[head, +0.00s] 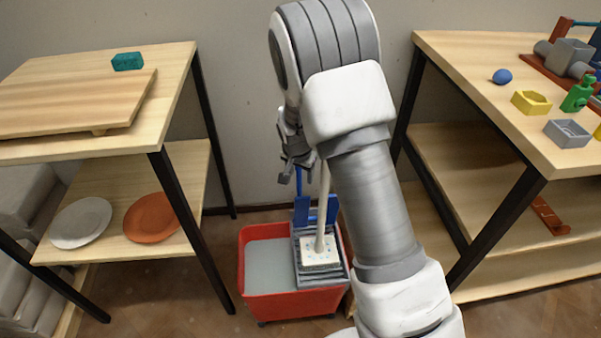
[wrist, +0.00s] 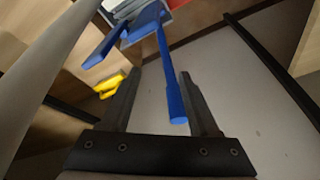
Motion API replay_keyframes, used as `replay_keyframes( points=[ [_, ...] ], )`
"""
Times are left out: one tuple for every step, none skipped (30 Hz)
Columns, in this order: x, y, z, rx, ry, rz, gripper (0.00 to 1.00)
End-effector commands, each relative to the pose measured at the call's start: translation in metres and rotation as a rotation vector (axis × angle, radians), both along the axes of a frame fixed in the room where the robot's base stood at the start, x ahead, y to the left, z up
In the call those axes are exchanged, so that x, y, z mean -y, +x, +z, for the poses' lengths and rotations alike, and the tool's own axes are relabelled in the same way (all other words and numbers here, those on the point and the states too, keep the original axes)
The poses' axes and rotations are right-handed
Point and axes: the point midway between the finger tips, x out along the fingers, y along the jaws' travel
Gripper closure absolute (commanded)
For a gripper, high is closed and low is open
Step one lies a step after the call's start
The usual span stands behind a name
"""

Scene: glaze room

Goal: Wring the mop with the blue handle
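The mop (head: 322,215) stands in the wringer (head: 325,280) of the red bucket (head: 290,305); its pole looks beige-grey and its pale head rests in the grey basket. The pole's upper part is hidden behind my arm. The blue handle (head: 298,183) is a bar rising from the wringer's blue part, and it also shows in the wrist view (wrist: 170,80). My gripper (head: 291,165) is above the bucket, near the top of this bar. In the wrist view my gripper (wrist: 160,75) is open, with the bar's end between or just beyond the fingers; contact is not clear.
A wooden table (head: 170,90) with a board and teal block stands left, with plates on its lower shelf. Another table (head: 470,110) with small coloured parts stands right. The wall is close behind the bucket. A yellow object (wrist: 108,86) shows in the wrist view.

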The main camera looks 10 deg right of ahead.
Motion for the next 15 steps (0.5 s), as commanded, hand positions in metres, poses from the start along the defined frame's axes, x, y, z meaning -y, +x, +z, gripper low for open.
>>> replay_keyframes(
  points=[
    [0.0, 0.0, 0.0, 0.001, -0.001, 0.0, 0.39],
    [0.0, 0.0, 0.0, 0.001, -0.001, 0.0, 0.39],
    [0.001, 0.0, 0.0, 0.001, -0.001, 0.0, 0.39],
    [0.001, 0.0, 0.0, 0.001, -0.001, 0.0, 0.39],
    [0.001, 0.0, 0.001, 0.001, -0.001, 0.0, 0.39],
    [0.001, 0.0, 0.002, 0.002, -0.001, 0.0, 0.39],
    [0.0, 0.0, 0.004, 0.002, -0.001, 0.0, 0.39],
    [0.0, -0.001, 0.006, 0.002, 0.0, 0.0, 0.39],
    [0.0, -0.002, 0.011, 0.004, 0.0, 0.0, 0.39],
    [-0.001, -0.002, 0.015, 0.004, 0.0, 0.0, 0.39],
    [-0.002, -0.004, 0.02, 0.005, 0.0, 0.001, 0.39],
    [-0.002, -0.006, 0.027, 0.004, 0.0, 0.002, 0.39],
    [-0.003, -0.009, 0.033, 0.004, 0.0, 0.002, 0.39],
    [-0.004, -0.011, 0.04, 0.004, 0.0, 0.002, 0.39],
    [-0.004, -0.014, 0.049, 0.005, 0.0, 0.001, 0.39]
  ],
)
